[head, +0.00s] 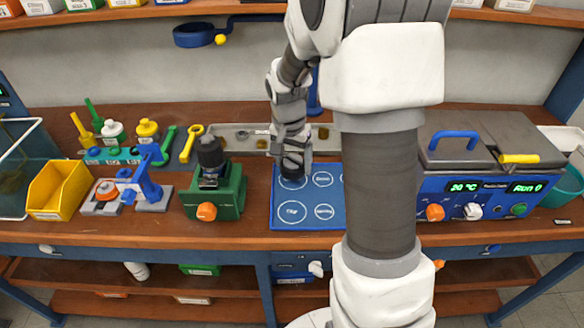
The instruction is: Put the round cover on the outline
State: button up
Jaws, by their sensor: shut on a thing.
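A blue mat (308,195) with white labelled round outlines lies on the bench in the middle. My gripper (292,168) is over the mat's upper left part, pointing down. It is shut on a dark round piece, which I take to be the round cover (291,175). The piece is low over or on the upper left outline; I cannot tell whether it touches the mat. That outline is partly hidden by the piece. The outlines at lower left (293,212), lower right (324,212) and upper right (322,180) show empty.
A green device with an orange knob (206,212) and black top stands left of the mat. A grey tray (240,136) lies behind it. A blue-fronted machine (470,197) stands at right. Bottles, tools and a yellow bin (60,188) fill the left. My arm hides the bench right of the mat.

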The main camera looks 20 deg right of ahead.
jog(key=shift+f, duration=1.2)
jog(key=shift+f+b, duration=0.25)
jog(key=shift+b, duration=0.05)
jog(key=o, duration=1.1)
jog(key=shift+r, duration=0.1)
